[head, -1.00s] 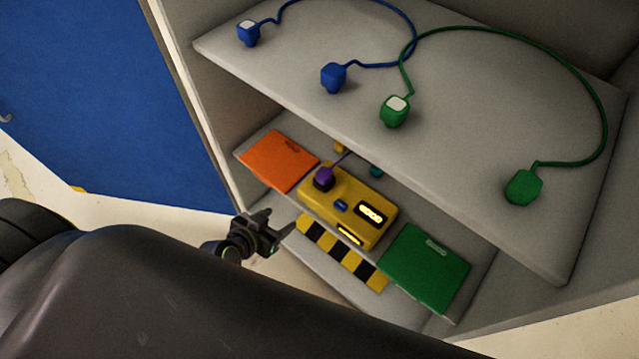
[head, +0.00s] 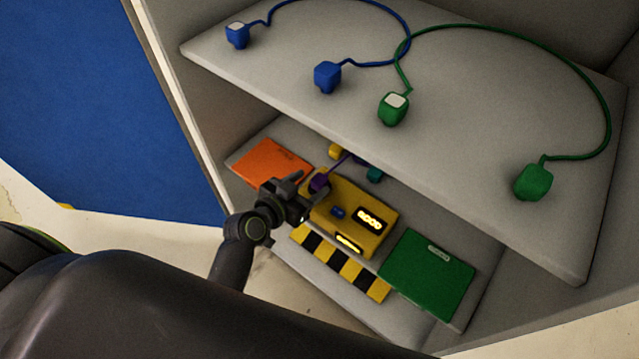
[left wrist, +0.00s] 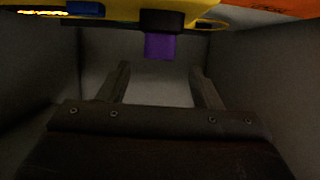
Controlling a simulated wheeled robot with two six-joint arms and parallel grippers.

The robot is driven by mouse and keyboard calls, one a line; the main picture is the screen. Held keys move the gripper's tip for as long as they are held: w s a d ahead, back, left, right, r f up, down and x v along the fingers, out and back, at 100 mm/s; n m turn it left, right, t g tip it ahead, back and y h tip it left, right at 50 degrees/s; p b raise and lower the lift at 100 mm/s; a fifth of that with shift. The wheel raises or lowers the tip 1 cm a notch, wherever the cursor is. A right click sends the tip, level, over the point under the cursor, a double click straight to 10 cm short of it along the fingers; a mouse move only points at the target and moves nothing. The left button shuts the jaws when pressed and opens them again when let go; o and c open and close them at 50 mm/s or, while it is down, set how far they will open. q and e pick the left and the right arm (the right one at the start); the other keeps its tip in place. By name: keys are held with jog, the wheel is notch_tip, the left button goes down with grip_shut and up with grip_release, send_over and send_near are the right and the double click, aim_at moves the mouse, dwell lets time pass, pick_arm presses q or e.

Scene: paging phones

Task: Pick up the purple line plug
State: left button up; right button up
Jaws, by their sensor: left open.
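The purple line plug (head: 319,182) sits at the left end of the yellow box (head: 372,240) on the lower shelf, with a purple cord running back from it. In the left wrist view the purple plug (left wrist: 160,45) shows at the top middle, joined to a dark part on the yellow box (left wrist: 120,10). My left gripper (head: 302,192) is open and close beside the plug, partly covering it in the head view. In the left wrist view its two fingers (left wrist: 162,82) stand apart with nothing between them, and the plug lies beyond their tips. My right gripper does not show.
An orange panel (head: 268,164) and a green panel (head: 428,277) flank the yellow box. A yellow-black striped strip (head: 342,264) lies in front. The upper shelf (head: 470,130) overhangs behind and holds blue plugs (head: 327,77) and green plugs (head: 533,182) with cords.

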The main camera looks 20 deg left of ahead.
aim_at(318, 181)
pick_arm(q)
jog(key=shift+x, duration=1)
jog(key=x, duration=0.2)
jog(key=f+x, duration=0.1)
jog(key=x, duration=0.1)
jog(key=shift+w+d+f+b, duration=0.1)
jog(key=shift+w+d+b, duration=0.05)
jog(key=shift+b, duration=0.2)
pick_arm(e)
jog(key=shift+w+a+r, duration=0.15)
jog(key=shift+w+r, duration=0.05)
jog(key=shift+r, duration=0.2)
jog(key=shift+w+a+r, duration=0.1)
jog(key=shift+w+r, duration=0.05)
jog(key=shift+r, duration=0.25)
pick_arm(q)
jog(key=c, duration=1.1)
jog(key=shift+c, duration=0.2)
jog(key=shift+r, duration=0.2)
